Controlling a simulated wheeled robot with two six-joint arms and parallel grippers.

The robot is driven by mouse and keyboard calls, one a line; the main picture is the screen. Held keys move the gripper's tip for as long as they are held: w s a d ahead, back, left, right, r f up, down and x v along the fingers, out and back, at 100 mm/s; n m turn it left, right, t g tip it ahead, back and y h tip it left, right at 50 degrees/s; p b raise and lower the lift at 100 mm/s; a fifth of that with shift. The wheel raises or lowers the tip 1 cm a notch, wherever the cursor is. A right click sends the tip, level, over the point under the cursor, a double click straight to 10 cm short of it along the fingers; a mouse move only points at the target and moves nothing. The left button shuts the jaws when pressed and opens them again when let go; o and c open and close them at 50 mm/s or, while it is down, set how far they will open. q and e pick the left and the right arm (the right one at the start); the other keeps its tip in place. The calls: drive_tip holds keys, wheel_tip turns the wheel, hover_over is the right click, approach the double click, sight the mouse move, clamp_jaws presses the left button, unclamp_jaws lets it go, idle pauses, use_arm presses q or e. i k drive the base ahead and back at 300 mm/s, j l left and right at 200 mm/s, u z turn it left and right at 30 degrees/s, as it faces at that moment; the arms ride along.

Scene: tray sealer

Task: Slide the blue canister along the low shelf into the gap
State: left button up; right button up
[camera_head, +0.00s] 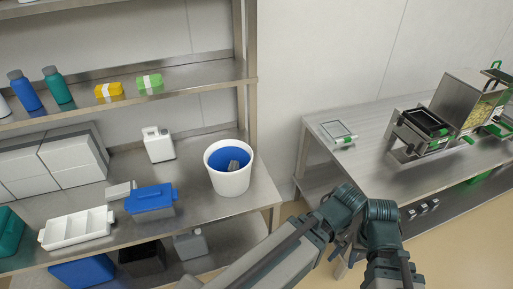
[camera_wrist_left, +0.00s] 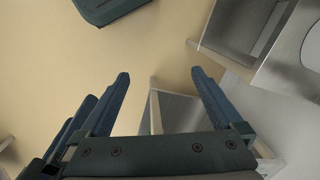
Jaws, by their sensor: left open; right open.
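No blue canister can be picked out with certainty. A blue bottle with a grey cap (camera_head: 25,92) stands on the upper shelf at the left. A blue lidded box (camera_head: 151,198) sits on the middle shelf, and a blue bin (camera_head: 83,272) is on the low shelf (camera_head: 222,240), partly cut off by the frame. I cannot make out which gap is meant. My left gripper (camera_wrist_left: 160,76) is open and empty in the left wrist view, above the floor and a metal frame.
A white bucket (camera_head: 229,180) stands near the middle shelf's right end. A white divided tray (camera_head: 77,229) is left. A dark bin (camera_head: 142,258) and grey jerrycan (camera_head: 190,243) stand low. A steel table (camera_head: 375,150) with a tray sealer (camera_head: 462,105) is right.

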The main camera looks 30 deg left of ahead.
sight(81, 274)
drive_tip(key=u, duration=2.65)
drive_tip(key=k+j, duration=1)
drive_tip(key=i+j+z, duration=0.15)
drive_tip(key=i, duration=0.35)
drive_tip(key=i+j+z, duration=0.1)
drive_tip(key=i, duration=0.4)
drive_tip(key=i+j+z, duration=0.15)
drive_tip(key=i, duration=0.35)
drive_tip(key=j, duration=0.1)
